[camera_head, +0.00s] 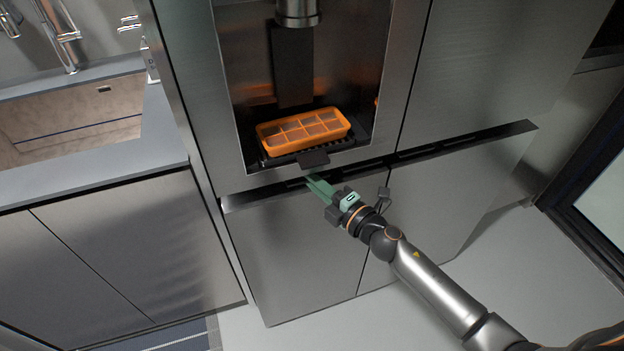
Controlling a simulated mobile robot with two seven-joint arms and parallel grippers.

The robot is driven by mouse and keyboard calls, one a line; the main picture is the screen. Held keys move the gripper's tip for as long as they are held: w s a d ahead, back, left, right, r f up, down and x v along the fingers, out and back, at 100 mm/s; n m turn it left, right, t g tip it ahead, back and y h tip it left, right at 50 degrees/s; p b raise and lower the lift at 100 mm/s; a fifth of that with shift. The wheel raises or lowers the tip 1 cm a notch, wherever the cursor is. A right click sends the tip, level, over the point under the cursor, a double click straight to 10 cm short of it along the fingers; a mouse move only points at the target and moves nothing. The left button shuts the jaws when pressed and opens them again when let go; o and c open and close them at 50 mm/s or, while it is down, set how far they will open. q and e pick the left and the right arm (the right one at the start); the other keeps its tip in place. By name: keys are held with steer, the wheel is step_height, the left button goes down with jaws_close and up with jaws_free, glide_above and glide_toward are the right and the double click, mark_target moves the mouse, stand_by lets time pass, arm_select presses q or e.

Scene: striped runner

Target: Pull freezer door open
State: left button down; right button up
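The steel fridge-freezer stands in the middle of the view. Its lower left freezer door (290,255) looks closed, with a dark recessed grip strip (262,191) along its top edge. My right gripper (318,186) reaches in from the lower right, and its green fingertips are at this strip, just below the dispenser. Whether the fingers touch the door edge or hold it cannot be told. The fingers look close together, but the gap between them is not clear. The lower right door (450,205) also looks closed. My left gripper is not in view.
An orange ice tray (303,131) sits in the dispenser recess, just above the gripper. A counter with a sink (70,120) adjoins on the left. Grey floor (300,325) is open before the doors, with a striped runner (170,340) at lower left.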

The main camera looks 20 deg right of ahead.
jaws_close()
stand_by(0.4)
stand_by(0.8)
